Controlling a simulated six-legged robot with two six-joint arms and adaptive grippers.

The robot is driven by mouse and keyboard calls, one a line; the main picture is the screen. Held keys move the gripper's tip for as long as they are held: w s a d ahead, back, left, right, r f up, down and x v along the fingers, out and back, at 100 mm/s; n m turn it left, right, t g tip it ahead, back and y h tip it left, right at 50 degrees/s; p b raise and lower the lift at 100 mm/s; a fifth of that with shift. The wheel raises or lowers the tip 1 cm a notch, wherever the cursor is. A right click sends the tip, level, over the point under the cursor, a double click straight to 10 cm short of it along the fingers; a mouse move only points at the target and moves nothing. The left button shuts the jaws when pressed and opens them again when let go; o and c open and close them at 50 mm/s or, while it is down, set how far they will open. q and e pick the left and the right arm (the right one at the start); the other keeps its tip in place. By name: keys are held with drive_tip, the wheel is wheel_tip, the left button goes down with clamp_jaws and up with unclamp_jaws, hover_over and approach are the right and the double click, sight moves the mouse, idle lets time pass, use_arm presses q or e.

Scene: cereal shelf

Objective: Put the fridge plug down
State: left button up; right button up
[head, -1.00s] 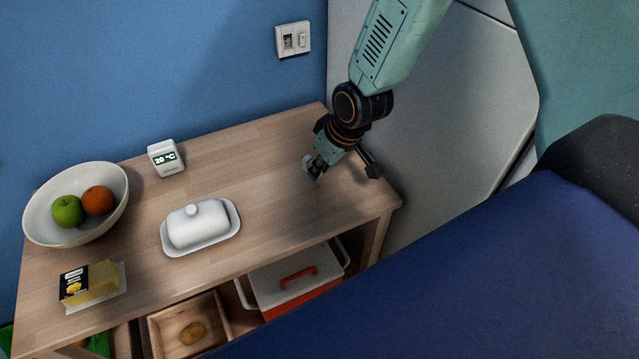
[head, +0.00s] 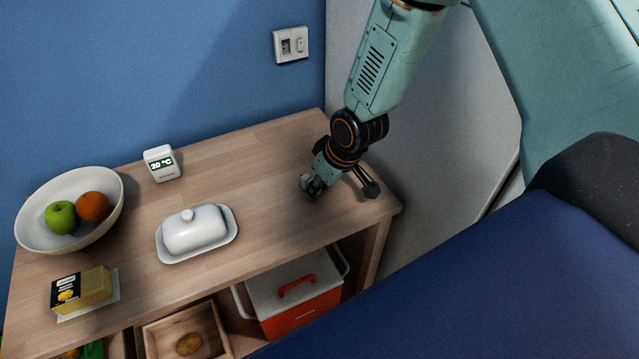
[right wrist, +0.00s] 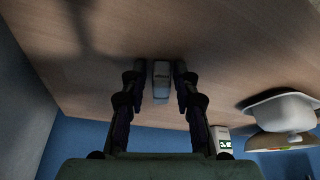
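The fridge plug (right wrist: 161,82) is a small grey block between the two dark fingers of my right gripper (right wrist: 161,76) in the right wrist view. My left gripper is in neither view.
A white butter dish (head: 195,232), a thermometer (head: 161,163), a fruit bowl (head: 35,210) and butter (head: 85,290) stand to the left. A wall socket (head: 291,45) is above. A cooler box (head: 295,295) sits on the shelf below. Bare wood surrounds the gripper.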

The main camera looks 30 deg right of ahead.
drive_tip(key=shift+o, duration=0.7)
drive_tip(key=shift+r, duration=0.15)
drive_tip(key=shift+r+p, duration=0.3)
drive_tip(key=shift+r, duration=0.05)
drive_tip(key=p+v, duration=1)
drive_tip(key=v, duration=0.1)
drive_tip(key=shift+s+r, duration=0.2)
